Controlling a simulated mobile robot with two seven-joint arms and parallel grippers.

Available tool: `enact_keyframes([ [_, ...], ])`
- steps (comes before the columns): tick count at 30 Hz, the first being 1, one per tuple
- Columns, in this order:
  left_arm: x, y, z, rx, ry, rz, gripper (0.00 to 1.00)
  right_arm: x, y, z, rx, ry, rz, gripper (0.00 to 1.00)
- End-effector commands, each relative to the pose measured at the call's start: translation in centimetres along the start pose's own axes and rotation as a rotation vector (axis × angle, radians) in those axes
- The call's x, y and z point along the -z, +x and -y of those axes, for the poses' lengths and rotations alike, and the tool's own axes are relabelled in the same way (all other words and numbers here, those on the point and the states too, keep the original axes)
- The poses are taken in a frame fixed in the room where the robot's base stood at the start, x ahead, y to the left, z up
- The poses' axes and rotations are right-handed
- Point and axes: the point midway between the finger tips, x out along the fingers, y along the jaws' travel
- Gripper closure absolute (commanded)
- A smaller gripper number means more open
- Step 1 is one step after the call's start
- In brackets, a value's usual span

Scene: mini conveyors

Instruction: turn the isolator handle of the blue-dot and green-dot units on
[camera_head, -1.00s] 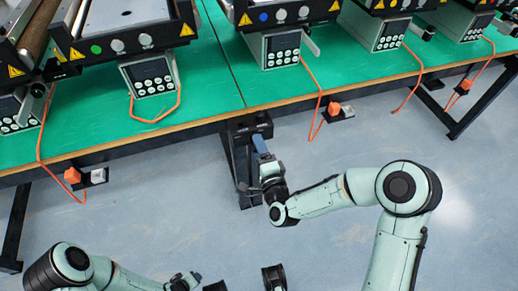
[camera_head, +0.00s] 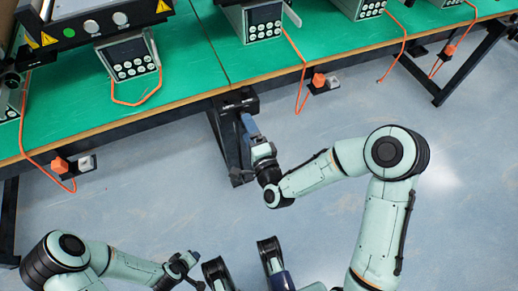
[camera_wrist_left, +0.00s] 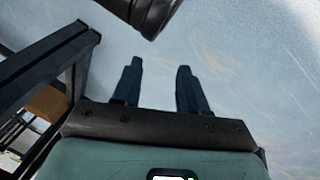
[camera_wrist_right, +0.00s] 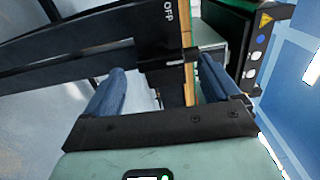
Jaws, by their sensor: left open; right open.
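The green-dot unit (camera_head: 100,22) stands on the green table at upper left in the head view. The blue-dot unit shows in the right wrist view (camera_wrist_right: 250,62), its blue dot facing right; only its keypad part (camera_head: 263,22) shows in the head view. A black box (camera_head: 236,101) with small white marks sits at the table's front edge; a dark surface marked OFF (camera_wrist_right: 168,14) shows in the right wrist view. My right gripper (camera_head: 247,122) is open just in front of this box. My left gripper (camera_head: 193,256) is open and empty over the floor. I cannot make out the handles' positions.
Orange plugs (camera_head: 60,165) (camera_head: 318,80) on sockets hang along the table's front edge, with loose orange cables. A black table leg (camera_head: 229,150) stands below the black box. The blue-grey floor (camera_head: 120,205) in front is mostly clear.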

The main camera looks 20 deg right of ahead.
Motion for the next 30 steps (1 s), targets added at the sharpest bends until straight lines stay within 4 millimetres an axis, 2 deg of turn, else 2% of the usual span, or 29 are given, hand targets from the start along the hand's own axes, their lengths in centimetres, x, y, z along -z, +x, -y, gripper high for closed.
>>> enact_keyframes([
  [7,-1.0,-0.9,-0.3,-0.003,0.003,0.031,0.57,0.0,-6.2,0.1,-0.004,0.000,0.003,0.11],
  [9,-2.4,-2.6,-0.8,-0.006,0.006,0.076,0.57,0.0,-6.2,0.4,-0.003,0.002,0.000,0.11],
  [19,-8.3,-8.2,-2.4,-0.017,0.023,0.269,0.57,-0.1,-8.4,0.4,-0.004,0.004,0.001,0.11],
  [24,-9.5,-10.5,-2.7,-0.013,0.024,0.319,0.57,0.0,-9.8,0.3,-0.004,0.002,0.001,0.11],
  [30,-10.3,-11.6,-2.8,-0.010,0.024,0.353,0.57,0.0,-10.8,0.1,-0.002,0.002,0.001,0.11],
])
